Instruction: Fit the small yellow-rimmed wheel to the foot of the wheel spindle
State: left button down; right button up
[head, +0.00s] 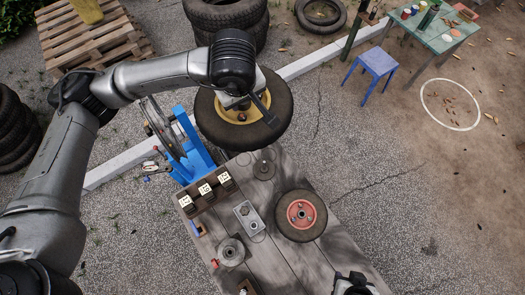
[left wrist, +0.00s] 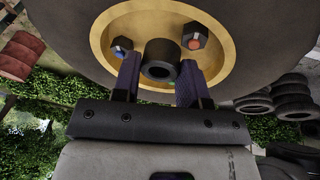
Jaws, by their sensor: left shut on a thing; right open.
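The yellow-rimmed wheel (head: 282,100) hangs above the far end of the workbench. My left gripper (left wrist: 159,80) is shut on its black central hub (left wrist: 160,60), one finger on each side. In the left wrist view its yellow rim (left wrist: 110,32) shows bolts, one blue-tipped and one orange-tipped. My right gripper (head: 352,285) is open and empty at the bottom edge, partly cut off.
On the bench (head: 300,262) lie a red-rimmed wheel (head: 301,215), a grey plate (head: 249,218), a round metal part (head: 230,251) and a block with pale squares (head: 206,190). A blue stand (head: 196,150) rises at the bench's far left.

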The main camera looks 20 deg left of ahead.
pick_arm(q)
jog(key=w+d+f+m+g+h+b, duration=0.1)
jog(key=w+f+m+b, duration=0.1)
jog(key=f+m+b, duration=0.4)
jog(key=w+f+m+g+h+b, duration=0.1)
jog(key=w+f+m+g+b, duration=0.1)
jog(key=f+m+b, duration=0.5)
jog(key=w+d+f+m+g+h+b, duration=0.1)
jog(key=f+m+b, duration=0.5)
jog(key=f+m, duration=1)
notch_tip(320, 180, down, 12)
jog(key=shift+w+d+r+g+h, duration=0.1)
jog(key=shift+w+d+g+h, duration=0.35)
jog(key=shift+w, duration=0.55)
jog(key=shift+a, duration=0.15)
